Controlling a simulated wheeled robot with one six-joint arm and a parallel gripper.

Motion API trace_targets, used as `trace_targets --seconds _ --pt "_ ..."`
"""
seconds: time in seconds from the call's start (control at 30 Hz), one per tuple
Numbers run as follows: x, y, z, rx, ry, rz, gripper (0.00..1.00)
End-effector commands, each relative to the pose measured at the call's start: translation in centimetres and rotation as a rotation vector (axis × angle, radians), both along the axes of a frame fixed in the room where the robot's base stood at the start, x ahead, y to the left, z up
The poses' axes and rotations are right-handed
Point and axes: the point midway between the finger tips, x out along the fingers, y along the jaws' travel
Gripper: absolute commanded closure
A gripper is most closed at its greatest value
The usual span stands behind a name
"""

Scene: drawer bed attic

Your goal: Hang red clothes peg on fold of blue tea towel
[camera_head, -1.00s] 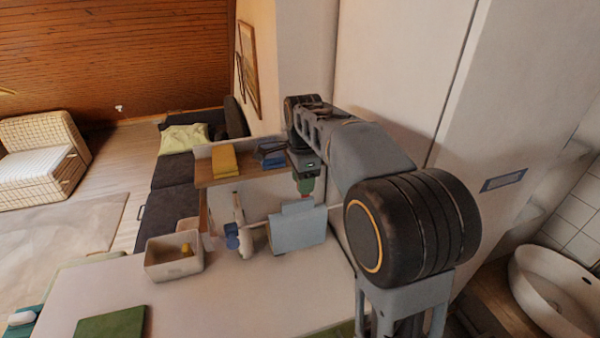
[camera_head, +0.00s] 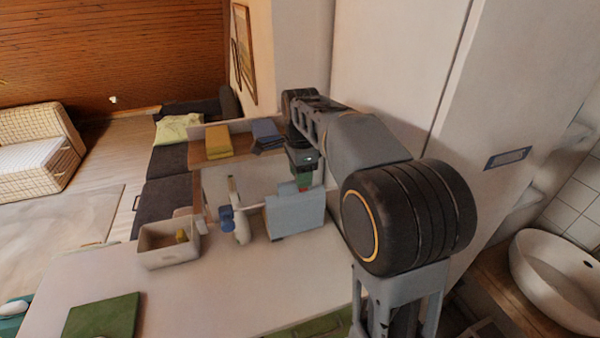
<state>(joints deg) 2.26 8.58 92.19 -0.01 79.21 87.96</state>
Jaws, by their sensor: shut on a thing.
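The blue tea towel (camera_head: 294,213) hangs folded, pale blue, over a rail on the right of the white surface. My gripper (camera_head: 303,182) points down just above and behind its top fold. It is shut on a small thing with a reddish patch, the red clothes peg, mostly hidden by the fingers. I cannot tell whether the peg touches the fold.
A pale bin (camera_head: 155,259) with a small yellow thing inside and a blue-and-white bottle (camera_head: 241,228) stand left of the towel. A green cloth (camera_head: 103,315) lies front left. The middle surface is clear.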

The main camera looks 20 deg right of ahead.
Motion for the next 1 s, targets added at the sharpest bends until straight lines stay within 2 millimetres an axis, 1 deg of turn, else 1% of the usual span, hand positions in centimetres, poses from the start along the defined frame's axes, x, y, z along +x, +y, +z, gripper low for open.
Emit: trace_targets --seconds 0.13,0.17,0.43,0.67,0.77,0.87,1.0 --pt "0.0 0.0 0.0 0.0 0.0 0.0 0.8" --pt "0.0 0.0 0.0 0.0 0.0 0.0 0.55" --pt "0.0 0.0 0.0 0.0 0.0 0.0 0.29" --pt "0.0 0.0 0.1 0.0 0.0 0.0 0.28" --pt "0.0 0.0 0.5 0.0 0.0 0.0 0.28" --pt "0.1 0.0 1.7 0.0 -0.003 0.0 0.28" --pt "0.1 0.0 4.3 0.0 -0.004 0.0 0.28"
